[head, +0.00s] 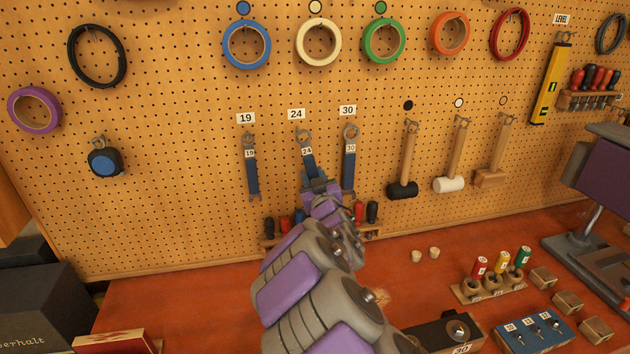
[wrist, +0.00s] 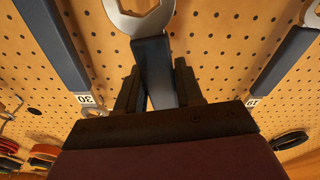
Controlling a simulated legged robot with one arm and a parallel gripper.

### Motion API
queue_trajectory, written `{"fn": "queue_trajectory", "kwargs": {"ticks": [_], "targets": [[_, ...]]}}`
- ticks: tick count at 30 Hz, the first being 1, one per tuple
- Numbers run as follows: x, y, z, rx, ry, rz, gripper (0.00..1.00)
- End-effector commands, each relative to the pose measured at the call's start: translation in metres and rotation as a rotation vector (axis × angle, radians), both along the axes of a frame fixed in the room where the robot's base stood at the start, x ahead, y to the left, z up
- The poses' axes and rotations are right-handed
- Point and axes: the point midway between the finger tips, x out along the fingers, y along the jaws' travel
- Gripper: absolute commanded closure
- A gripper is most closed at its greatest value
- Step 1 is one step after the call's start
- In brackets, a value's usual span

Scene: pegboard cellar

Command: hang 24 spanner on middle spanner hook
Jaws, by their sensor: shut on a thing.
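The 24 spanner (head: 311,167) has a metal head, a "24" tag and a blue handle. My gripper (head: 317,186) is shut on its lower handle. In the head view the spanner stands nearly upright, tilted a little, with its head just below the "24" sign (head: 296,114) on the pegboard. I cannot tell whether its head is on the middle hook, which is hidden. In the wrist view the spanner (wrist: 154,68) runs up from between my fingers (wrist: 158,88), its head cut off at the top edge.
The 19 spanner (head: 253,175) hangs close on the left and the 30 spanner (head: 349,170) close on the right. A screwdriver rack (head: 270,241) sits below, partly behind my arm. Mallets (head: 403,188) hang further right. The red bench (head: 190,305) lies under my arm.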

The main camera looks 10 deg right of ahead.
Motion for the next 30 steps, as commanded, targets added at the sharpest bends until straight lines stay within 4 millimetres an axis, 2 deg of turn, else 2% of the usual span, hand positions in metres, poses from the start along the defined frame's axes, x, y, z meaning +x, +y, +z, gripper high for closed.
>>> {"fn": "queue_trajectory", "kwargs": {"ticks": [18, 30], "targets": [[0.031, 0.0, -0.006, 0.001, 0.0, -0.001, 1.0], [0.036, 0.0, -0.009, 0.0, 0.0, 0.0, 1.0]]}}
